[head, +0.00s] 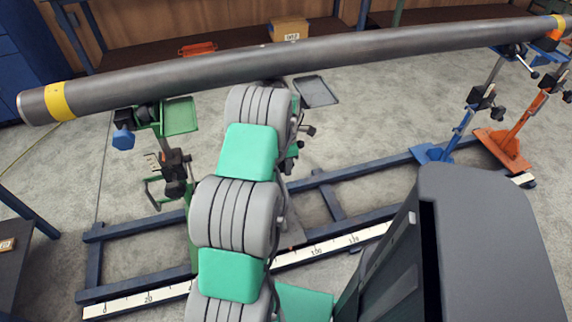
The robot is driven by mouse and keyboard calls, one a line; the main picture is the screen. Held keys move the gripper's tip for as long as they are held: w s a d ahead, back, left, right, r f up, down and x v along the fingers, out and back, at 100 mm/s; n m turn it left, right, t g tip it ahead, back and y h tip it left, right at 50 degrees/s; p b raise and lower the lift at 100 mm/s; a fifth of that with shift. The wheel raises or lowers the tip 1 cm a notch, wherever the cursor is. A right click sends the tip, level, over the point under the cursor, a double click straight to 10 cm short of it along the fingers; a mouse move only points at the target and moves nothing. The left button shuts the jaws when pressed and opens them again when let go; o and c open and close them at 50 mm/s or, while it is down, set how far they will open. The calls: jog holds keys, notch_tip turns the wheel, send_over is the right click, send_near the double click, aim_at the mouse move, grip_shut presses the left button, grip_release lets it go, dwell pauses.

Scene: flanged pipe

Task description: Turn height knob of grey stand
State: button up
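A grey stand is mostly hidden behind my grey and green arm. Its grey tray (316,91) shows right of the arm, below the long pipe (330,52). A dark knob or handle (308,130) shows just right of the arm's upper part, seemingly on this stand. I cannot tell whether it is the height knob. My gripper is not visible; my arm's own links cover the far end of the arm. Whether the gripper touches the stand cannot be seen.
A green stand (174,180) with a green tray (180,115) stands left of my arm. A blue stand (464,130) and an orange stand (525,130) are at right. A blue floor frame (130,275) with a scale strip runs below. A box (289,29) sits behind.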

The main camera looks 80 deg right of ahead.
jog(key=shift+o, duration=0.9)
jog(key=shift+w+g, duration=0.1)
jog(key=shift+g, duration=0.3)
jog(key=g+h, duration=0.2)
jog(key=shift+w+a+f+g+b, duration=0.1)
jog(key=shift+f+g+b, duration=0.05)
jog(key=shift+g+b, duration=0.2)
jog(key=shift+g, duration=0.25)
jog(key=v, duration=0.4)
jog(key=p+v, duration=0.1)
jog(key=v, duration=0.4)
jog(key=shift+a+r, duration=0.25)
jog(key=w+a+r+m+y+p, duration=0.1)
jog(key=w+a+r+m+p, duration=0.1)
jog(key=a+r, duration=0.6)
jog(key=w+a+r+m+y+p, duration=0.1)
jog(key=w+a+r+m, duration=0.3)
jog(key=a+r, duration=0.5)
jog(key=shift+w+a+r+p, duration=0.2)
jog(key=shift+w+p, duration=0.6)
jog(key=shift+w, duration=0.35)
